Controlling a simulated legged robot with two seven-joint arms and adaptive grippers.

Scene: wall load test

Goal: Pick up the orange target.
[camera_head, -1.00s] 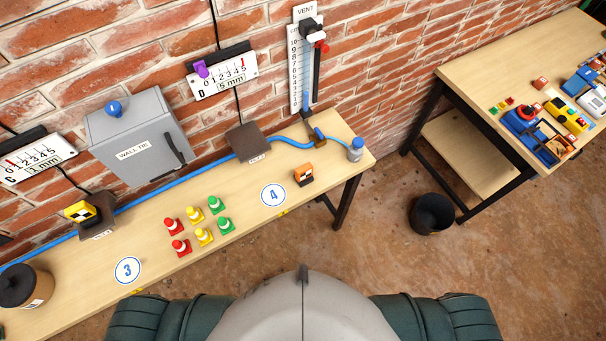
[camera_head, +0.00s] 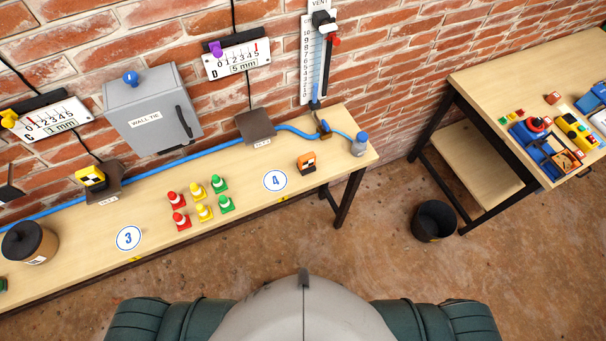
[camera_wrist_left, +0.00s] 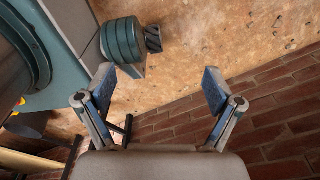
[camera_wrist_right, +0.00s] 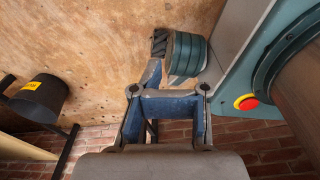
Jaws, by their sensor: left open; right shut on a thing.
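The orange target (camera_head: 306,163) is a small orange block with a black-and-white marking. It stands on the wooden bench (camera_head: 330,130) near its right end, just right of the round number 4 label (camera_head: 275,180). Neither gripper shows in the head view, and the target shows in neither wrist view. My left gripper (camera_wrist_left: 160,85) is open and empty over the floor, its fingers wide apart. My right gripper (camera_wrist_right: 170,104) has its fingers folded together. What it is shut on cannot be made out.
Red, yellow and green cones (camera_head: 200,203) stand left of the target. A blue hose (camera_head: 190,160) runs behind it. A blue-grey bottle (camera_head: 359,146) stands to its right. A black bin (camera_head: 434,221) stands on the floor beside a second table (camera_head: 500,70).

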